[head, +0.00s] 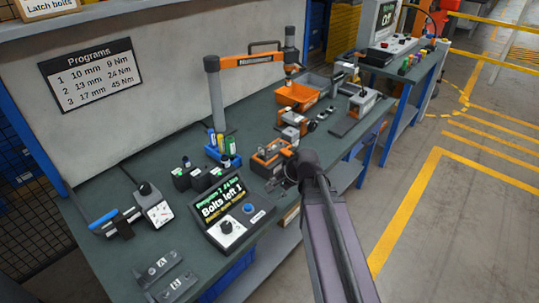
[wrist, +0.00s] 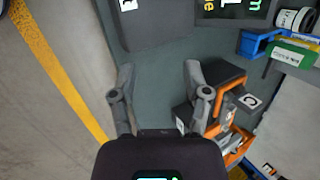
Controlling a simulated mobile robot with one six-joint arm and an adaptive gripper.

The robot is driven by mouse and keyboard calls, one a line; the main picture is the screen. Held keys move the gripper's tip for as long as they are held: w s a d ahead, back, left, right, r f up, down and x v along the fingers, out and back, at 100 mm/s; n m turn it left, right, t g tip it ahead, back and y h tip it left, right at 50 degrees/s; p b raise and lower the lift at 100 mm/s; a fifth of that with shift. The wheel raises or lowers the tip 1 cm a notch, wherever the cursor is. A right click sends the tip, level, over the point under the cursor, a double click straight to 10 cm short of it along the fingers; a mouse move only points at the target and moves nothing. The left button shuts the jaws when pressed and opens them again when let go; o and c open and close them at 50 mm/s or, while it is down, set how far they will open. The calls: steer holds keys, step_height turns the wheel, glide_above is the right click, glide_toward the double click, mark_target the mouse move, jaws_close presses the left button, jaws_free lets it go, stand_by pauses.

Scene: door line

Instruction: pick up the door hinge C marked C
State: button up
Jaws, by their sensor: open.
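A white tag marked C (wrist: 250,101) shows in the wrist view, right of my gripper, beside an orange fixture (wrist: 236,138). A dark block (wrist: 222,73) lies next to the tag, partly behind my right finger. I cannot tell whether this block is the door hinge C or part of the fixture. My gripper (wrist: 159,75) is open, with only bare green-grey bench top showing between its fingertips. In the head view, my gripper (head: 283,182) is low in front of the orange fixture (head: 271,155), near the bench's front edge. No hinge marked C is readable there.
A control box with a screen (head: 226,203) stands left of my gripper. Dark plates marked A (head: 160,268) and B (head: 176,289) lie at the near left. A blue tray with bottles (head: 222,157) stands behind the fixture. Several orange and grey devices stand farther along the bench.

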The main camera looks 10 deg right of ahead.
steer(key=w+d+r+m+t+y+b, duration=0.1)
steer(key=w+d+r+m+t+y, duration=0.15)
steer(key=w+m, duration=0.5)
steer(key=m+t+b, duration=0.2)
steer(key=m+t, duration=0.3)
steer(key=m, duration=0.5)
glide_toward(266, 148)
steer(key=shift+s+d+r+y, duration=0.1)
steer(key=shift+s+d+y, duration=0.25)
steer(key=shift+s+d, duration=0.6)
steer(key=shift+a, duration=0.1)
steer(key=b+x, duration=0.2)
steer(key=x, duration=0.5)
steer(key=shift+w+a+f, duration=0.1)
steer(key=shift+w+f, duration=0.05)
steer(key=shift+f, duration=0.05)
steer(key=shift+w+a+f+b, duration=0.15)
steer(key=shift+w+a+b, duration=0.2)
steer(key=shift+b+x, duration=0.8)
steer(key=shift+x, duration=1.8)
steer(key=shift+w+d, duration=0.1)
steer(key=shift+w, duration=0.05)
